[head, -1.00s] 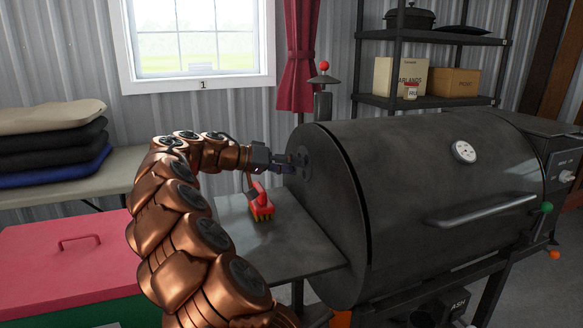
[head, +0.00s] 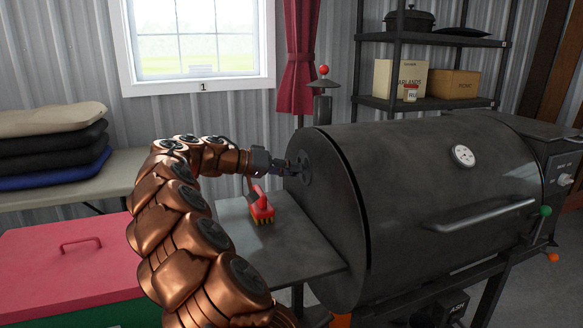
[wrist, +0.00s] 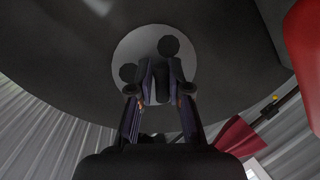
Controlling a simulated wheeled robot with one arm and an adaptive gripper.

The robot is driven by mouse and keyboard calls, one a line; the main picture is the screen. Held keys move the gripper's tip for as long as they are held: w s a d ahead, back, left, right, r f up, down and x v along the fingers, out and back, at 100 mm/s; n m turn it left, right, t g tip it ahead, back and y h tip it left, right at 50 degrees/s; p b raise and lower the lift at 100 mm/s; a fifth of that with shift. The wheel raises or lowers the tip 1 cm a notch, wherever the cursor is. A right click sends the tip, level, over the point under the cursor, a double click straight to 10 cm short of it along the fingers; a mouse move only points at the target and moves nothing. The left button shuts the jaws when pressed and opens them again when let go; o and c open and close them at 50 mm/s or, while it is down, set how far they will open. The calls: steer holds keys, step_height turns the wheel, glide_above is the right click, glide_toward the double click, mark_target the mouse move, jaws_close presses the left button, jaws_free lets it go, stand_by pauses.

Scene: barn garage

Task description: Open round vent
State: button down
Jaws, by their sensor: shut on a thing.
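The round vent (head: 306,166) is a disc on the left end of the dark smoker grill (head: 400,190). In the wrist view the vent (wrist: 128,52) is a grey disc with two dark round spots, which look like holes. My gripper (head: 287,167) is at the vent, coming from the left. In the wrist view my gripper (wrist: 162,88) has its fingers shut on a small dark piece at the disc, seemingly the vent's tab. The fingers hide part of the lower disc.
A red brush (head: 261,207) stands on the grill's side shelf (head: 290,245), below my gripper. A red-lidded chest (head: 60,250) and a table with folded cloths (head: 50,145) are at left. A chimney (head: 322,105) rises behind the grill.

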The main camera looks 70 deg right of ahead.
steer(key=shift+w+r+n+p, duration=0.1)
steer(key=shift+r+n+p, duration=0.3)
steer(key=shift+p, duration=0.55)
steer(key=shift+f+n+g+y+p, duration=0.35)
steer(key=shift+n+p, duration=0.35)
steer(key=shift+p, duration=0.3)
steer(key=c, duration=1.1)
jaws_free()
steer(key=v, duration=1.1)
steer(key=shift+w+a+r, duration=0.15)
steer(key=shift+w, duration=0.2)
